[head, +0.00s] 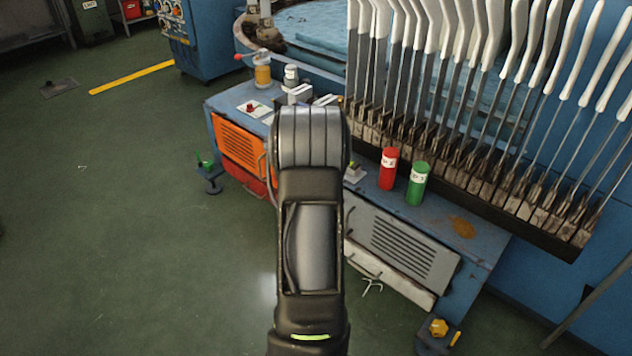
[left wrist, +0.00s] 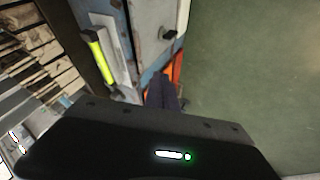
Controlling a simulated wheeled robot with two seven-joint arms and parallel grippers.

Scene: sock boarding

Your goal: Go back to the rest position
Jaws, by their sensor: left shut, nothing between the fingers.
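One of my arms rises through the middle of the head view, in front of the blue bench; no gripper fingers show at its end there. In the left wrist view, the dark fingers of my left gripper (left wrist: 163,94) are together, with nothing seen between them. They point down past the bench edge, near an orange panel and the green floor. My right gripper is in neither view.
A rack of upright boards with white tops (head: 455,75) stands behind the blue bench (head: 485,240). A red canister (head: 388,168) and a green canister (head: 417,184) stand on the bench. Open green floor (head: 120,220) lies to the left.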

